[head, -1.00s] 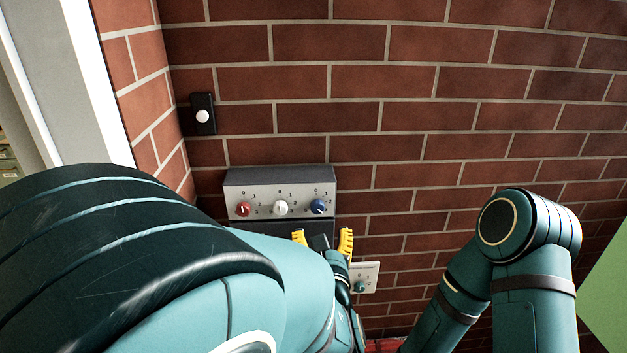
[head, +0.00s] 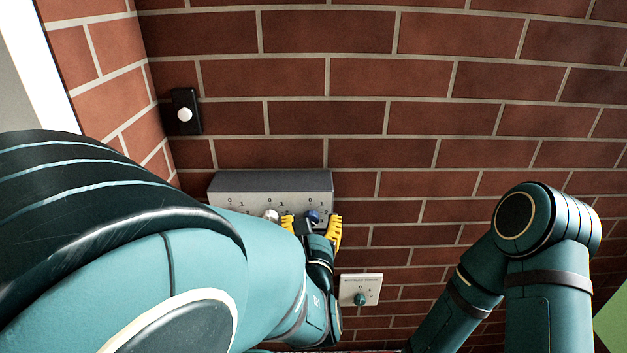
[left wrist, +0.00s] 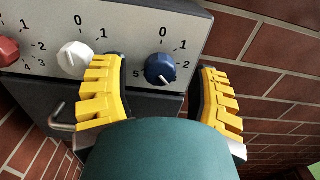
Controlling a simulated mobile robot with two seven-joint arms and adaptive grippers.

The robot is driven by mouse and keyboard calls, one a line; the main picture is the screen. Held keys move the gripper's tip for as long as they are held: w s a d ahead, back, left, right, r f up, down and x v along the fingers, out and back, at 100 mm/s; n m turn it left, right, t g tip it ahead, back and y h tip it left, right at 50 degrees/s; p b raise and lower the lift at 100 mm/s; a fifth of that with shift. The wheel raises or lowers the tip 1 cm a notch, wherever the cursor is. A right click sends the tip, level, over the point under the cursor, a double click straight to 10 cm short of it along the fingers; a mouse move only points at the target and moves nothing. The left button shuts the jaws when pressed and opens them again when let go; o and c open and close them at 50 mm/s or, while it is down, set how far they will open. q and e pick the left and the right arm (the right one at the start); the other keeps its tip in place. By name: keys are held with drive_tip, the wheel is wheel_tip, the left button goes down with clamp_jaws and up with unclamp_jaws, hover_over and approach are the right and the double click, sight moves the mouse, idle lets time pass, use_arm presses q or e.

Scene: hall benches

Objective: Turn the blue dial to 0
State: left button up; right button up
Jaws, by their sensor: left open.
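The blue dial (left wrist: 160,69) is at the right end of a grey panel (left wrist: 130,20) on the wall. In the head view the blue dial (head: 312,215) shows just above my left gripper (head: 312,228). My left gripper (left wrist: 162,95) is open, with one yellow finger on each side of the dial, apart from it and a little below. The right gripper is not in view; only my right arm shows.
A white dial (left wrist: 75,60) and a red dial (left wrist: 8,52) sit left of the blue one. A metal handle (left wrist: 60,118) sticks out below. A black button box (head: 185,112) and a white switch plate (head: 361,289) are on the brick wall.

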use_arm(q)
clamp_jaws()
drive_tip(key=shift+b, duration=0.3)
drive_tip(key=shift+n, duration=0.3)
